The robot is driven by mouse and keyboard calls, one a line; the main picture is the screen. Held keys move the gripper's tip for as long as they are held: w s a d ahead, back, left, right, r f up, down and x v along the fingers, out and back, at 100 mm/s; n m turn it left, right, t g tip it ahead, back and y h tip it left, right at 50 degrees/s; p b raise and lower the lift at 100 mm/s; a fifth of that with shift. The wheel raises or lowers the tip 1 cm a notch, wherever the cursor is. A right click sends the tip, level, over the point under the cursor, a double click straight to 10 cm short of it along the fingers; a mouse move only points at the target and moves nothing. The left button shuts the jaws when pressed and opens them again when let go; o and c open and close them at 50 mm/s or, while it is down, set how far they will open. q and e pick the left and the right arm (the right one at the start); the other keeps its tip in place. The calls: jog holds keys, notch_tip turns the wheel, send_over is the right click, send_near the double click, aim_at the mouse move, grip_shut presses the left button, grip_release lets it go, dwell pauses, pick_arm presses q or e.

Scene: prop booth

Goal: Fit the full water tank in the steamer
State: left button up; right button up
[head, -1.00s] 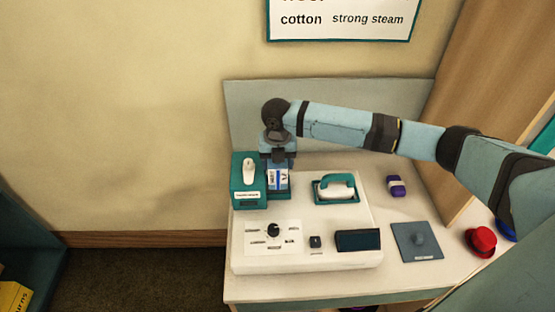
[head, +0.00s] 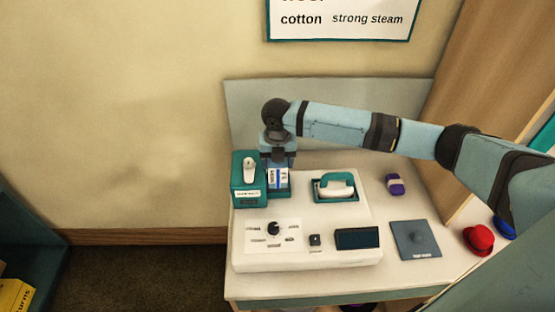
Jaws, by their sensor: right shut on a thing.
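The steamer (head: 250,264) is a white unit on the table, with a dial, a dark display and a teal-handled iron (head: 336,188) resting in its top. A small white and blue water tank (head: 278,177) is at its back left, at a teal-edged bay (head: 279,194). My right gripper (head: 279,164) comes down from above and is shut on the tank. The tank looks upright, and its lower end is at the bay; I cannot tell how deep it sits. The gripper partly hides the tank's top. My left gripper is not in view.
A teal box (head: 249,195) with a white object on top stands close left of the tank. A grey panel stands behind.

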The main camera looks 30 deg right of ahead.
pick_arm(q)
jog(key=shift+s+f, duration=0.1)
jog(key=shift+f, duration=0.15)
pick_arm(e)
jog(key=shift+f, duration=0.3)
jog(key=shift+s+f, duration=0.1)
